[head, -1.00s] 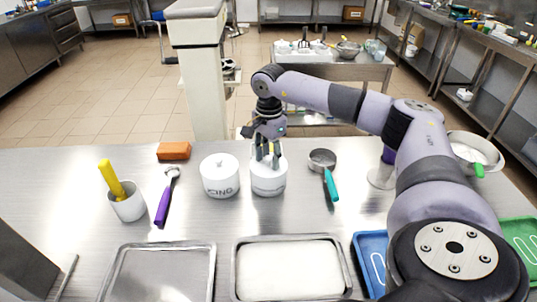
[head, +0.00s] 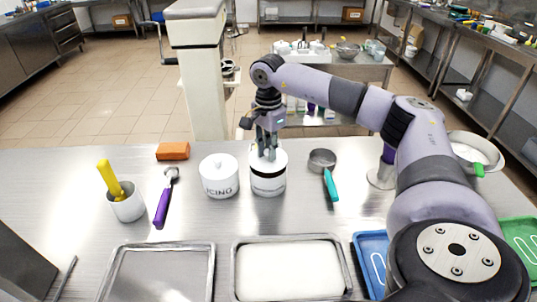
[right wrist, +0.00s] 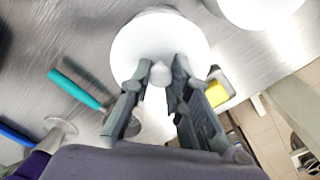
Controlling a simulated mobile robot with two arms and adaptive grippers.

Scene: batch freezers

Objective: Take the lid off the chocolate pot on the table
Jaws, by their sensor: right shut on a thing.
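The chocolate pot (head: 268,187) is a white round pot on the steel table, right of the icing pot (head: 220,180). My right gripper (head: 266,155) is above it, pointing down, shut on the knob of its white lid (head: 268,165). In the right wrist view the knob (right wrist: 160,73) sits between the fingertips (right wrist: 157,78), with the lid (right wrist: 135,50) round beneath it. A dark band shows between lid and pot in the head view; the lid looks slightly raised, though the gap is hard to judge. My left gripper is not in view.
A scoop with a teal handle (head: 330,186) lies just right of the pot. Metal trays (head: 162,246) line the front. Table between the pots and trays is clear.

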